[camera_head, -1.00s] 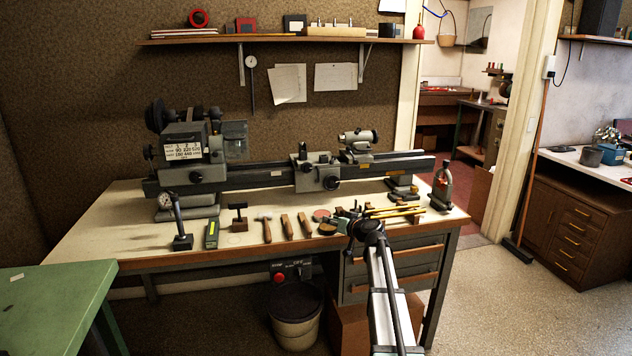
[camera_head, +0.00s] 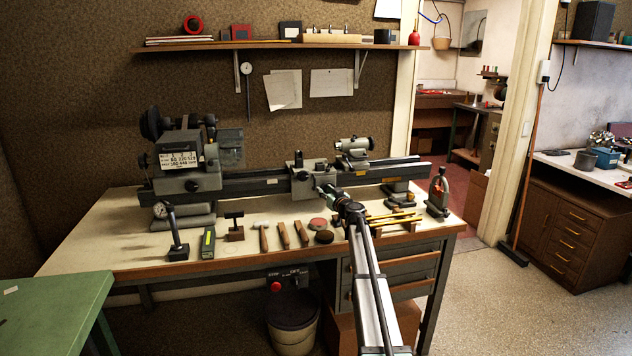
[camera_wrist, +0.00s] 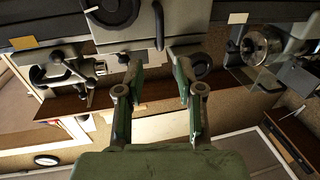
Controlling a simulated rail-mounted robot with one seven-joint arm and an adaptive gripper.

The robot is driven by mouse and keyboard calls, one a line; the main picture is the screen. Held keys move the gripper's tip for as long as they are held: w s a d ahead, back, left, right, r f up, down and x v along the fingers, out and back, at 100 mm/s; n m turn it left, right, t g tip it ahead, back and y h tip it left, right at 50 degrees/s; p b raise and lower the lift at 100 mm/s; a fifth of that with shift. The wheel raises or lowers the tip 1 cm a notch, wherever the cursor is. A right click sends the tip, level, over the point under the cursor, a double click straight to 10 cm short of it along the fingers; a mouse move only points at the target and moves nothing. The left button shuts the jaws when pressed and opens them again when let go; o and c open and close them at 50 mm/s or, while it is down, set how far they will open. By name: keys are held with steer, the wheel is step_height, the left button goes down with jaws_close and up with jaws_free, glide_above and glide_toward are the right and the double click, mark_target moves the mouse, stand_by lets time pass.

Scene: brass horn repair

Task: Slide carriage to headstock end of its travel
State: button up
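The grey carriage (camera_head: 303,184) sits on the lathe bed (camera_head: 255,184), right of its middle, well apart from the headstock (camera_head: 188,168) at the left end. The tailstock (camera_head: 353,160) stands just right of the carriage. My gripper (camera_head: 326,191) is in front of the carriage's lower right side, and its fingers are hard to make out there. In the upside-down wrist view, my gripper (camera_wrist: 158,68) has its green fingers apart with nothing between them. The carriage front (camera_wrist: 147,28) with its dark handwheel (camera_wrist: 113,12) is beyond the fingertips. I cannot tell whether they touch.
Along the bench front (camera_head: 120,225) stand a dial gauge (camera_head: 174,232), a green-faced block (camera_head: 208,242), hammers and brushes. A small vise (camera_head: 438,192) stands at the right end. A shelf (camera_head: 280,44) hangs above. The bed between headstock and carriage looks clear.

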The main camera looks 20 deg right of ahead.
mark_target(315, 182)
steer(key=w+p, duration=0.2)
steer(key=w, duration=0.7)
steer(key=shift+a, duration=0.2)
jaws_close()
